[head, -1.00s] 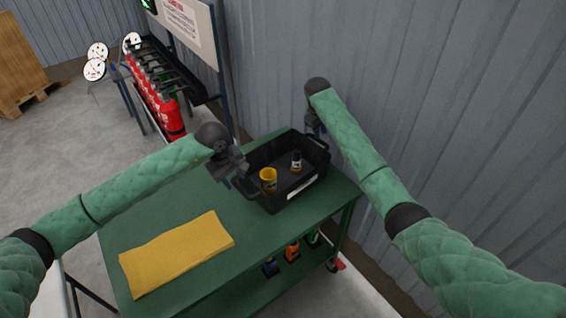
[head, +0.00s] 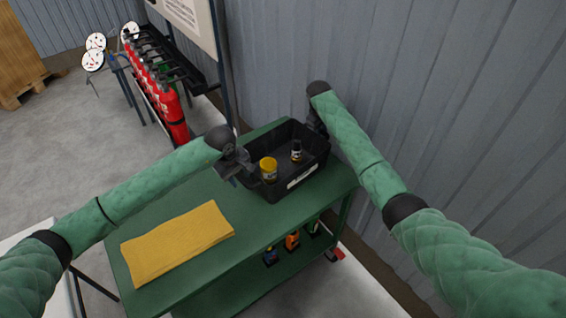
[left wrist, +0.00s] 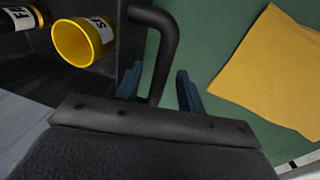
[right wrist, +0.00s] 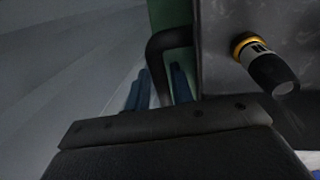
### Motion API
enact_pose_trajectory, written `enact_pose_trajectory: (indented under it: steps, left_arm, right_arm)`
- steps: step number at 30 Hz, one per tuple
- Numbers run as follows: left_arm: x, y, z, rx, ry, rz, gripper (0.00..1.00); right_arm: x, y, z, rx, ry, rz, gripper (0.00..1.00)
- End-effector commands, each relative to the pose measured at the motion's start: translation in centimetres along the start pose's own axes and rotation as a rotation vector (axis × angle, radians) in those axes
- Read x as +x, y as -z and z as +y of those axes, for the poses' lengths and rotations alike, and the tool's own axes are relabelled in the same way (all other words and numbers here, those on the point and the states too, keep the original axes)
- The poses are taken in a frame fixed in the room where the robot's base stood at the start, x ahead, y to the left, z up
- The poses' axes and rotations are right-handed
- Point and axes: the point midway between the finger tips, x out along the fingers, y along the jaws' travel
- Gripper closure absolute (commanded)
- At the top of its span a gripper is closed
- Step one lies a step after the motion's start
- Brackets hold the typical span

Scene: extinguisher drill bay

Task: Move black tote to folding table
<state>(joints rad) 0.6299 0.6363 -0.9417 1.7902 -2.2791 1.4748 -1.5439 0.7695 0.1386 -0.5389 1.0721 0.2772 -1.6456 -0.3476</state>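The black tote (head: 313,165) stands on the green cart top, with a yellow cup-like container (head: 268,169) and a small dark bottle (head: 296,151) inside. My left gripper (head: 232,170) is at the tote's left handle. In the left wrist view the handle (left wrist: 165,42) passes between its parted blue fingers (left wrist: 160,93). My right gripper (head: 318,125) is at the far right end of the tote, partly hidden by its arm. In the right wrist view the other handle (right wrist: 160,47) runs between its fingers (right wrist: 162,88), which look apart with a narrow gap. The folding table is not clearly identifiable.
A folded yellow cloth (head: 178,242) lies on the green cart (head: 215,200). Small coloured items (head: 292,241) sit on its lower shelf. A corrugated wall (head: 430,90) is close behind. Red extinguishers (head: 172,112) stand at the back left. A pale tabletop edge (head: 28,236) shows at lower left.

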Motion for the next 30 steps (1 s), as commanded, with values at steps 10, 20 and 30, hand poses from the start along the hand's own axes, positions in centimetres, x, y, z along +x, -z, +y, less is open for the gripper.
enact_pose_trajectory:
  steps: [10,20,30]
  left_arm:
    - [1.27,-0.02,-0.04,0.000,0.001,0.000,0.61]
    - [1.25,-0.02,-0.04,0.000,0.001,0.000,0.96]
    - [1.10,0.01,0.02,0.000,0.000,0.001,1.00]
  right_arm:
    - [1.25,-0.01,-0.01,0.000,0.000,0.000,0.77]
    - [1.24,-0.02,-0.01,0.000,0.000,0.000,1.00]
    - [1.10,0.01,0.05,0.000,-0.001,0.001,1.00]
